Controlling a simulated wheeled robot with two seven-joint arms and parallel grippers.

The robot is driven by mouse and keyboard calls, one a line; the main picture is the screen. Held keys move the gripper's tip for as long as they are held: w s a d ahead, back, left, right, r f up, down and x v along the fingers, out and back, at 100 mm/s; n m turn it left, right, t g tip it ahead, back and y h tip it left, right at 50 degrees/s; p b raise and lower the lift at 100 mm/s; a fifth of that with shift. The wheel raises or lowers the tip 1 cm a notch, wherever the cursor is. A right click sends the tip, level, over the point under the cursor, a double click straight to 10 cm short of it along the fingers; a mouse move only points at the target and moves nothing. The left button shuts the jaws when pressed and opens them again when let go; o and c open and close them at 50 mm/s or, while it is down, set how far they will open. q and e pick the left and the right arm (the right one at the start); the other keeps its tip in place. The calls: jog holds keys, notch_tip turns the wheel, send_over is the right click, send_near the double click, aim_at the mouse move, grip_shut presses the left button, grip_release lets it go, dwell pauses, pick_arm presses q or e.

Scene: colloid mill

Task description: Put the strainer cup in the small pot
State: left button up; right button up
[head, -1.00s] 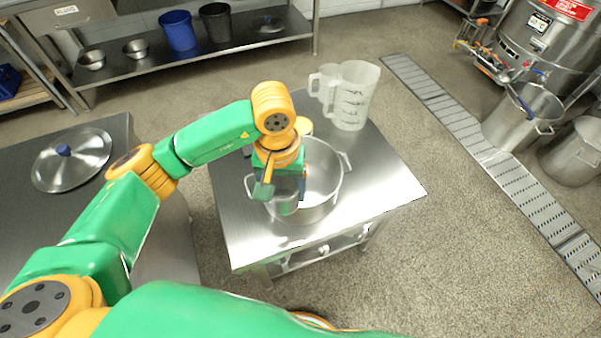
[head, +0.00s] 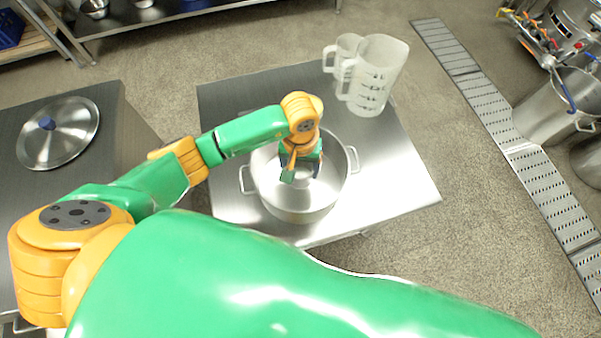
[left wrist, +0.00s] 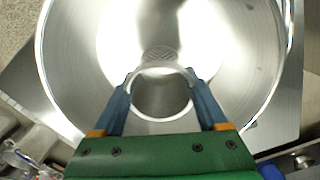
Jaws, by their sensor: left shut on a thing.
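The small pot (head: 283,205), steel with two side handles, stands open on the steel table. In the left wrist view its wide wall (left wrist: 70,60) surrounds my gripper. My left gripper (head: 301,172) points down inside the pot's outline in the head view. In the left wrist view its two blue fingers (left wrist: 160,78) are shut on the strainer cup (left wrist: 160,100), a small round metal cup. A perforated patch shows just beyond the cup's rim. In the head view the cup is hard to make out. Whether it touches the pot floor I cannot tell. My right gripper is not in view.
Two translucent measuring jugs (head: 377,75) stand at the table's back right. A steel lid (head: 58,135) with a blue knob lies on the left bench. The right side of the table (head: 400,165) is clear. A floor drain (head: 525,165) runs at right.

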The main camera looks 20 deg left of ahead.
aim_at(300, 175)
pick_arm(q)
notch_tip(300, 175, down, 3)
jog(key=shift+f, duration=0.2)
jog(key=shift+f+b, duration=0.15)
jog(key=shift+b, duration=0.15)
jog(key=o, duration=1.3)
notch_tip(300, 175, up, 12)
jog(key=shift+r+p, duration=0.2)
jog(key=shift+p, duration=0.3)
jog(key=shift+r, duration=0.1)
